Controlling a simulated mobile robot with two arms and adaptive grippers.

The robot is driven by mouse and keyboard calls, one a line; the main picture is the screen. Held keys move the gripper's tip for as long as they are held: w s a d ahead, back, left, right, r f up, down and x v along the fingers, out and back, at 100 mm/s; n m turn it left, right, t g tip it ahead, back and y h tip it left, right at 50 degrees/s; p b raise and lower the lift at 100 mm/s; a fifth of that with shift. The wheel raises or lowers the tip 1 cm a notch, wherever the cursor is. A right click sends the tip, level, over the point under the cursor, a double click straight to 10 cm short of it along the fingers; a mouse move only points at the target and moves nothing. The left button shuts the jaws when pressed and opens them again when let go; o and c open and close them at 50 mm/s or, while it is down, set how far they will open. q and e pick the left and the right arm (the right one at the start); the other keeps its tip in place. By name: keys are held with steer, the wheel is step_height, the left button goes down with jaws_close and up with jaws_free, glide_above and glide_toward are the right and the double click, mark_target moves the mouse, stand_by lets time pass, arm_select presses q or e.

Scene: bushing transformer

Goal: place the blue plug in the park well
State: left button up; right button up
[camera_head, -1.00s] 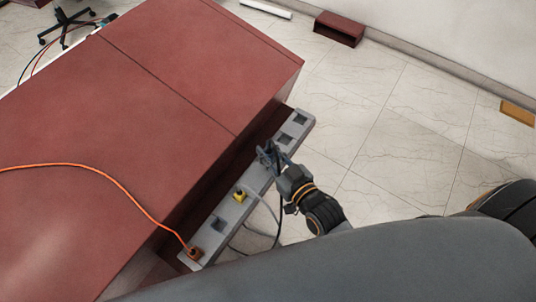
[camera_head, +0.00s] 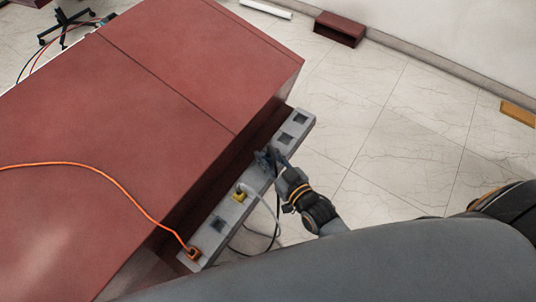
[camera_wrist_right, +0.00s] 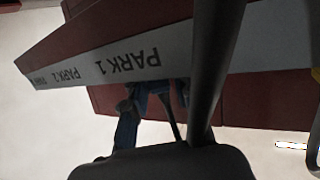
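My right gripper (camera_head: 267,157) is over the grey rail beside the red cabinet, between the yellow plug and two empty dark square wells. The park rail (camera_head: 256,178) also shows in the right wrist view with upside-down labels, PARK 1 (camera_wrist_right: 140,60) and PARK 2 (camera_wrist_right: 70,75). In that view bluish parts (camera_wrist_right: 160,92) sit under the PARK 1 label, between or beside my fingers; the blue plug cannot be told clearly from the fingers. A black cable (camera_head: 277,212) hangs from the gripper. Whether the fingers grip the plug is unclear. My left gripper is not in view.
A yellow plug (camera_head: 239,196) with a grey cable and an orange plug (camera_head: 193,252) with an orange cable sit in the rail. Wells (camera_head: 300,118), (camera_head: 285,139) and (camera_head: 217,224) look empty. The red cabinet (camera_head: 130,110) walls the left; tiled floor lies open at right.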

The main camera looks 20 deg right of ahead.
steer(key=shift+o, duration=0.3)
steer(key=shift+r, duration=0.1)
steer(key=shift+s, duration=0.15)
steer(key=v, duration=1.2)
steer(key=s+d+f+g+h, duration=0.1)
steer(key=s+f+g, duration=0.1)
steer(key=f, duration=0.7)
steer(key=s+d+f+g+h, duration=0.1)
steer(key=s+d+f+g, duration=0.15)
steer(key=f, duration=0.65)
steer(key=s+f+g, duration=0.2)
steer(key=s+f, duration=0.1)
steer(key=f, duration=0.7)
steer(key=s+d+f+g+h, duration=0.2)
steer(key=s+f+g, duration=0.6)
steer(key=s+f, duration=0.7)
steer(key=s+d, duration=0.1)
steer(key=s, duration=0.2)
steer(key=shift+d+m+b, duration=0.3)
